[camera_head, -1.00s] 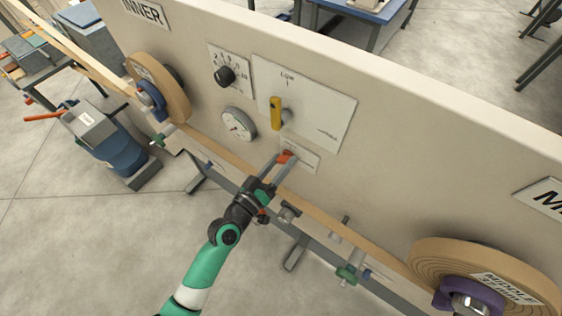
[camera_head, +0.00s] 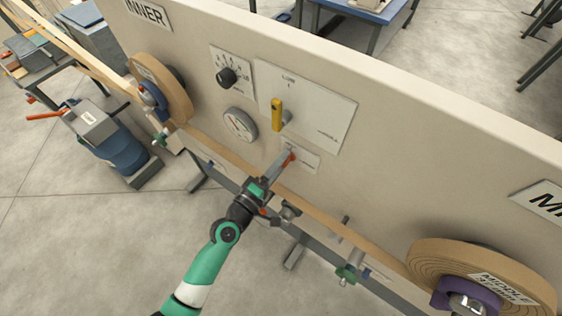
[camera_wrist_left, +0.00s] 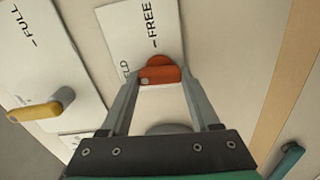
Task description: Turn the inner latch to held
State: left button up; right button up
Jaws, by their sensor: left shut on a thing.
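The inner latch is a small orange-red handle (camera_head: 290,158) on a white plate (camera_head: 308,163) low on the cream panel. In the left wrist view the latch (camera_wrist_left: 160,75) lies crosswise between my left fingertips (camera_wrist_left: 162,80), and the plate reads FREE with a partly covered "ELD" beside it. My left gripper (camera_head: 284,163) reaches the latch from below and is shut on it. In the head view its fingers overlap, seen nearly edge-on. Which mark the latch points at I cannot tell. My right gripper is out of view.
A yellow lever (camera_head: 277,113) on a larger white plate stands just above the latch. A tan strip (camera_head: 318,213) runs below, between the inner roll (camera_head: 172,90) and the middle roll (camera_head: 500,262).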

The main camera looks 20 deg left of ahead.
pick_arm(q)
jog(key=shift+n, duration=0.5)
jog(key=o, duration=1.4)
jog(key=shift+c, duration=0.2)
jog(key=s+a, duration=0.2)
jog(key=s, duration=0.9)
jog(key=shift+s, duration=0.25)
